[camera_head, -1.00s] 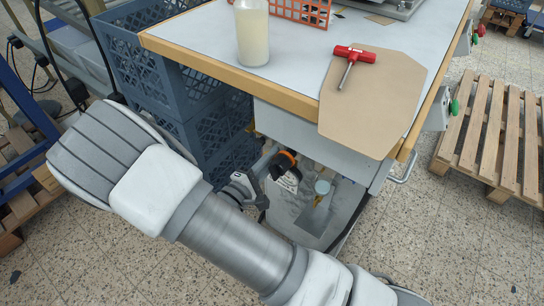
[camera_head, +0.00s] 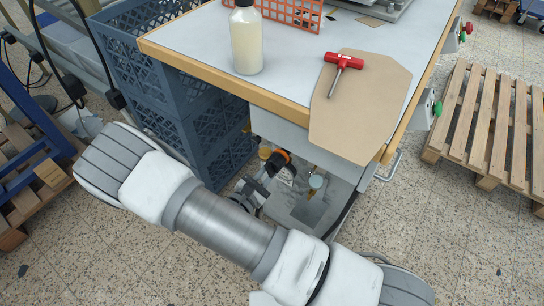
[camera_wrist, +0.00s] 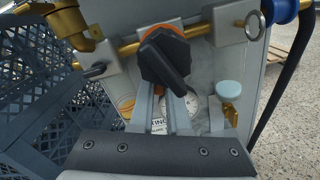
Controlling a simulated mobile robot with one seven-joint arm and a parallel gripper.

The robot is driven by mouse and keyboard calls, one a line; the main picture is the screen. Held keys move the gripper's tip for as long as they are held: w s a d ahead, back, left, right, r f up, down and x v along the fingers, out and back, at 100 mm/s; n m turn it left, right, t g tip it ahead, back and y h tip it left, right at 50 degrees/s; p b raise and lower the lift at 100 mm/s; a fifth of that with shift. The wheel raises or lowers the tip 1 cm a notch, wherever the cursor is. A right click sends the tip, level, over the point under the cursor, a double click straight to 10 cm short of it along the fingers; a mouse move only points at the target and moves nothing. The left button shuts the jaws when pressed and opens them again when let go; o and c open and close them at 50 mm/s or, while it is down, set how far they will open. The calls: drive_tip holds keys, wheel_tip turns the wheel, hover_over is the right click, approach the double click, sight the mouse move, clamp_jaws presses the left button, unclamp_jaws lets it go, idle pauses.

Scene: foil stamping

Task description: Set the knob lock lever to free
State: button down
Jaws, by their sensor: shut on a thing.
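A black handle (camera_wrist: 166,62) with an orange ring (camera_wrist: 165,32) behind it sits on brass pipework under the table; I take it for the knob lock lever, though no label confirms this. The orange ring also shows in the head view (camera_head: 280,157). In the wrist view my gripper (camera_wrist: 171,97) reaches up from below, its two grey fingers close together at the lower part of the black handle and shut on it. The handle hides the fingertips. In the head view my gripper (camera_head: 262,187) is small and partly hidden by my arm.
A pale blue cap on a brass fitting (camera_wrist: 229,90) stands close right of the fingers. A short black lever (camera_wrist: 95,70) is on the left. Blue crates (camera_head: 150,75) crowd the left side; the table edge (camera_head: 220,75) overhangs. A red T-handle tool (camera_head: 344,62) lies on the table.

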drive_tip(key=shift+s+d+f+n+p, duration=0.1)
drive_tip(key=shift+s+d+n+p, duration=0.3)
drive_tip(key=shift+n, duration=0.65)
drive_tip(key=shift+d+f+n+p, duration=0.1)
drive_tip(key=shift+n+p, duration=0.5)
drive_tip(key=shift+n, duration=0.45)
drive_tip(key=c, duration=0.9)
unclamp_jaws()
drive_tip(key=p+v, duration=0.1)
drive_tip(key=v, duration=1.6)
drive_tip(key=shift+s+a+p, duration=0.15)
drive_tip(key=shift+s+p, duration=0.05)
drive_tip(key=shift+p, duration=0.1)
